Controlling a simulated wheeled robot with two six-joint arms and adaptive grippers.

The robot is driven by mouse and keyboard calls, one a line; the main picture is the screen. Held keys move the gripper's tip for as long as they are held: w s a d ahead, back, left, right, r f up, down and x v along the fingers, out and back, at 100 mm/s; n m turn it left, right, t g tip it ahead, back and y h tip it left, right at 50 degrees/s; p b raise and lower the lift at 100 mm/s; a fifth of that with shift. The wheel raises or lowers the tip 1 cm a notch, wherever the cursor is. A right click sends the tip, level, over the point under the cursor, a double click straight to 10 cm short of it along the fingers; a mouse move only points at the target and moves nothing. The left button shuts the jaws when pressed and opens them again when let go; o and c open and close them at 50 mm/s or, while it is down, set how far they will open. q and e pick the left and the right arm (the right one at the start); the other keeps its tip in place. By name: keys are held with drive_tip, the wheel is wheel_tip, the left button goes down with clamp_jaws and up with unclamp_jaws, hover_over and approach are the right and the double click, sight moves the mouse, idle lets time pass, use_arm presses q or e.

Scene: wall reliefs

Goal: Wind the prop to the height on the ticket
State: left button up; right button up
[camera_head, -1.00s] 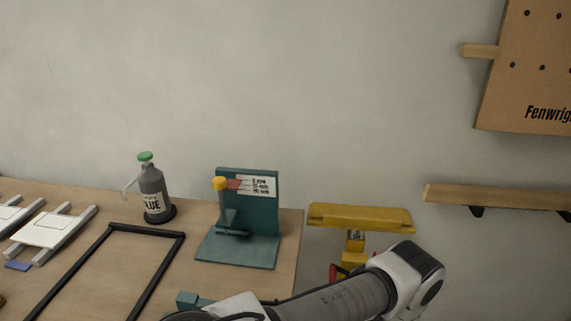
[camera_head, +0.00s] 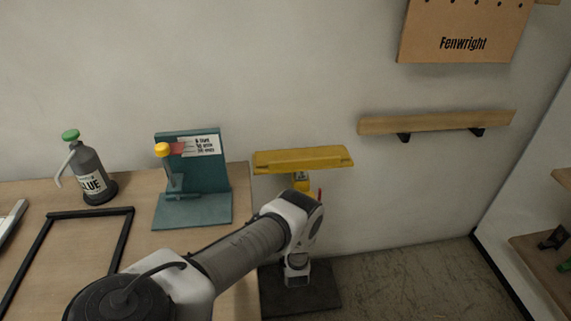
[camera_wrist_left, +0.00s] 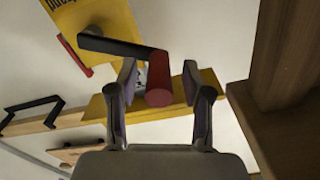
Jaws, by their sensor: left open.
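The prop has a yellow top bar (camera_head: 303,160) on a yellow post (camera_head: 301,182) and a dark base plate (camera_head: 320,291) on the floor. Part of its red handle (camera_head: 320,194) shows beside my left arm. In the left wrist view, the prop's crank has a black arm (camera_wrist_left: 112,45) and a red grip (camera_wrist_left: 158,95). My left gripper (camera_wrist_left: 160,80) is open, with its fingers on either side of the red grip; contact is unclear. My arm hides part of the prop in the head view. A white card (camera_head: 203,145) on a teal stand has small, blurred print; whether it is the ticket is unclear.
The teal stand (camera_head: 205,170), a glue bottle (camera_head: 92,172) and a black frame (camera_head: 122,235) are on the wooden bench (camera_head: 140,190) at left. A wooden rail (camera_head: 440,122) and a Fenwright board (camera_head: 465,25) are on the wall. Floor right of the prop is clear.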

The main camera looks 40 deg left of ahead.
use_arm(q)
drive_tip(key=shift+w+a, duration=0.3)
clamp_jaws()
drive_tip(key=shift+w+d+r+m, duration=0.1)
drive_tip(key=shift+w+r+m, duration=0.05)
drive_tip(key=shift+r+m, duration=0.2)
drive_tip(key=shift+w+d+r+m+b, duration=0.15)
drive_tip(key=shift+w+r+m+b, duration=0.1)
drive_tip(key=shift+m+b, duration=0.35)
drive_tip(key=shift+w+d+r+m+b, duration=0.5)
drive_tip(key=shift+w+r+m+b, duration=0.2)
drive_tip(key=shift+m, duration=0.25)
drive_tip(key=shift+w+d+r+m+b, duration=0.5)
drive_tip(key=shift+r+m+b, duration=0.1)
drive_tip(key=shift+m+b, duration=0.25)
